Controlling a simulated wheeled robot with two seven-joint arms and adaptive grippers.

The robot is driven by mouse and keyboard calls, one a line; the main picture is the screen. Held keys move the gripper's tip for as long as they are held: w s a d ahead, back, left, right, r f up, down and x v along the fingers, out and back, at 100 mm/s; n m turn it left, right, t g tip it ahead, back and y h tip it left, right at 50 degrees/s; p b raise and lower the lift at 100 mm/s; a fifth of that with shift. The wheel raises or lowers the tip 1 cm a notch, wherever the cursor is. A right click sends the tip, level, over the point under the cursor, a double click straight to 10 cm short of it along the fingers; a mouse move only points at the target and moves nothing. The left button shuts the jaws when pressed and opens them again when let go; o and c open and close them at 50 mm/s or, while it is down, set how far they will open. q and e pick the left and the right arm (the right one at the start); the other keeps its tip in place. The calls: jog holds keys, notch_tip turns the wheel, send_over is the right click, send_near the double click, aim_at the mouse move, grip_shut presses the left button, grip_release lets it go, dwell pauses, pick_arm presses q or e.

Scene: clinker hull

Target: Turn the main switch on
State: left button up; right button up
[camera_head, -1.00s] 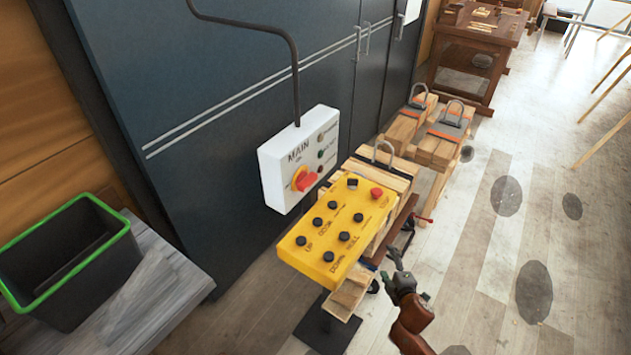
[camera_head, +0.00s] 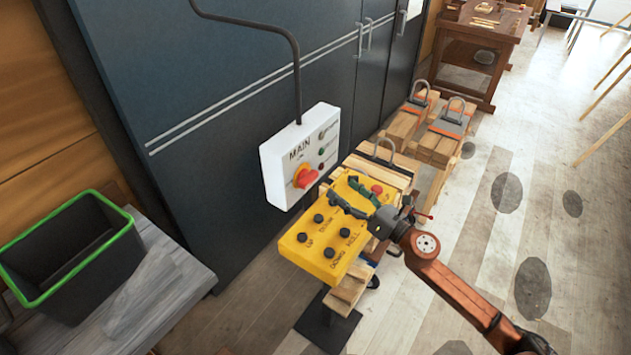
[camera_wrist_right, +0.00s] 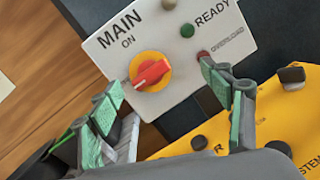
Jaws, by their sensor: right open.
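The main switch is a red rotary knob (camera_head: 306,177) on a yellow disc, on a white box labelled MAIN (camera_head: 283,165) that hangs by the dark cabinet. In the right wrist view the knob (camera_wrist_right: 151,73) is tilted, below the word ON. My right gripper (camera_head: 346,196) is over the yellow button panel (camera_head: 310,262), to the right of the knob and apart from it. Its green-padded fingers (camera_wrist_right: 165,112) are spread with nothing between them, and the knob shows beyond the gap. My left gripper is not in view.
The yellow panel with several black buttons lies just under my right gripper. Its red button (camera_head: 377,189) is close to the fingers. A black bin with a green rim (camera_head: 70,255) stands at the left. Wooden stacks with clamps (camera_head: 440,140) stand behind.

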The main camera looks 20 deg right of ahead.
aim_at(312, 179)
jog(key=w+a+n+g, duration=0.1)
jog(key=w+a+n, duration=0.2)
jog(key=w+a+n+g+y+p, duration=0.1)
jog(key=w+a+n, duration=0.2)
jog(key=a, duration=0.1)
jog(key=shift+w+g+y+p, duration=0.2)
jog(key=shift+g+y+p, duration=0.1)
jog(key=c, duration=1.1)
